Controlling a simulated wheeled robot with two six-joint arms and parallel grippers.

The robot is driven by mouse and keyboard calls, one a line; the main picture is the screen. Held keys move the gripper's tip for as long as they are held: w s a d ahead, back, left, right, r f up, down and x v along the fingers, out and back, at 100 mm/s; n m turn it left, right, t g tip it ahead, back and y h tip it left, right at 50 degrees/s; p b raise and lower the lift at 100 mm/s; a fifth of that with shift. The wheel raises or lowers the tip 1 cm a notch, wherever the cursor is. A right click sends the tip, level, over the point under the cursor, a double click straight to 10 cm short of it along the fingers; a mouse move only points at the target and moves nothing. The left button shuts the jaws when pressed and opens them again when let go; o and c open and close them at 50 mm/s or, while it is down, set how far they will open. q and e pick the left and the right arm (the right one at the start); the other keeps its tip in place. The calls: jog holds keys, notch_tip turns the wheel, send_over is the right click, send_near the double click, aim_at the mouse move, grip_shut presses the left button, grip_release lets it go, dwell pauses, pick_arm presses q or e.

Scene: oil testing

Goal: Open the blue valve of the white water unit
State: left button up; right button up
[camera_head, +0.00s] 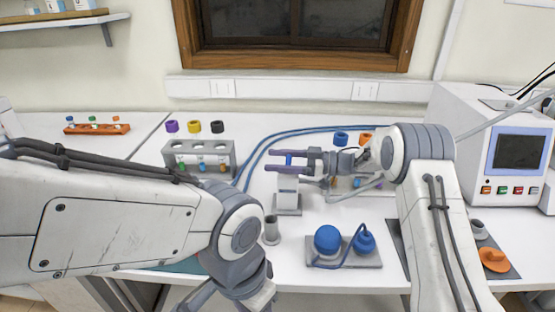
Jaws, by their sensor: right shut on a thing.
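The white water unit (288,184) stands upright on a small grey base in the middle of the table. Its blue valve (289,159) shows as a small blue piece at the top. My right gripper (277,160) reaches in from the right at the height of the valve. Its two dark fingers lie one behind and one in front of the valve, and it is shut on it. The front finger hides part of the valve and the top of the unit. My left arm comes down to the bottom edge, and its fingers are not visible.
A grey rack (170,158) with vials stands left of the unit, with coloured caps behind it. A grey cup (271,232) and a plate with blue flasks (327,238) are in front. A white instrument (465,115) stands at right. Blue hoses run behind the unit.

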jog(key=shift+r+n+g, duration=0.15)
jog(key=shift+n+g, duration=0.25)
jog(key=shift+g, duration=0.3)
jog(key=o, duration=1.2)
jog(key=shift+o, duration=0.2)
jog(key=d+b, duration=0.2)
jog(key=d, duration=0.8)
jog(key=shift+d, duration=0.2)
